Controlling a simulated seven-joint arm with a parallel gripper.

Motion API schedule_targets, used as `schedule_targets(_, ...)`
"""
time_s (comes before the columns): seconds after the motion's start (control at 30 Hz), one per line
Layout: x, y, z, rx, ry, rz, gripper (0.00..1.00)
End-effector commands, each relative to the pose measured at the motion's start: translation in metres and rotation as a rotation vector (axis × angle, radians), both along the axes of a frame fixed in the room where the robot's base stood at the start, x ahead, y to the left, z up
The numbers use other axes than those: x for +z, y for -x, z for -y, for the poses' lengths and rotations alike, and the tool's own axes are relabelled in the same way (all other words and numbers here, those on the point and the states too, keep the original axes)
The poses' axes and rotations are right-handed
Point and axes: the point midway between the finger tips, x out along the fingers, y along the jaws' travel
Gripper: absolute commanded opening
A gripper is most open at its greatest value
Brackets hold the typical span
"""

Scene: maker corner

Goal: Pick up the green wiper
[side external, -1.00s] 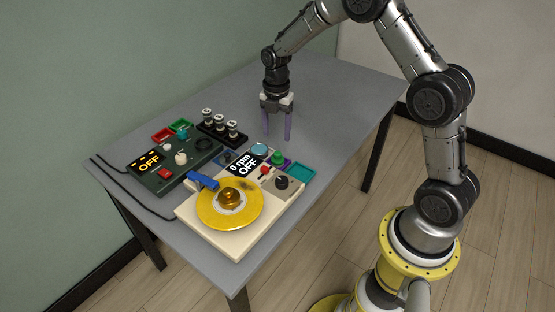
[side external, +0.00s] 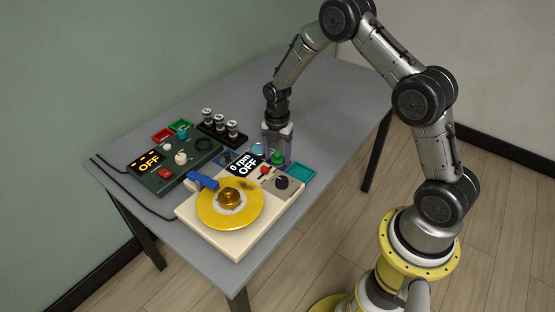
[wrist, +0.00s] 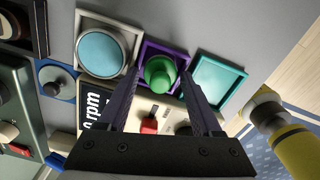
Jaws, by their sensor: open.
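The green wiper (side external: 278,157) stands in a purple square tray (wrist: 182,47) behind the cream turntable box. In the wrist view the green wiper (wrist: 160,74) shows as a round green knob between my two fingers. My gripper (side external: 277,158) is open, with its purple fingers lowered around the wiper's place. In the wrist view my gripper (wrist: 164,76) has one finger on each side of the wiper. I cannot tell whether either finger touches it.
A teal tray (side external: 302,172) lies right of the wiper, and a round light-blue pad (wrist: 103,53) lies left. The turntable (side external: 230,203) with its yellow disc and "0 rpm OFF" display is in front. A dark control box (side external: 172,156) and black rack (side external: 222,134) stand left. The table's far right is clear.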

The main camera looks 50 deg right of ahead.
Motion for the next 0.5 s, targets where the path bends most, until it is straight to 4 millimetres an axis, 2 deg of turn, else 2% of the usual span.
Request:
schedule_targets(0.07, 0.0002, -0.0001, 0.0000, 0.000, 0.000, 0.000, 0.63)
schedule_targets(0.4, 0.0005, -0.0001, 0.0001, 0.000, 0.000, 0.000, 0.01)
schedule_targets(0.5, 0.0007, -0.0002, 0.0000, 0.000, 0.000, 0.001, 0.00)
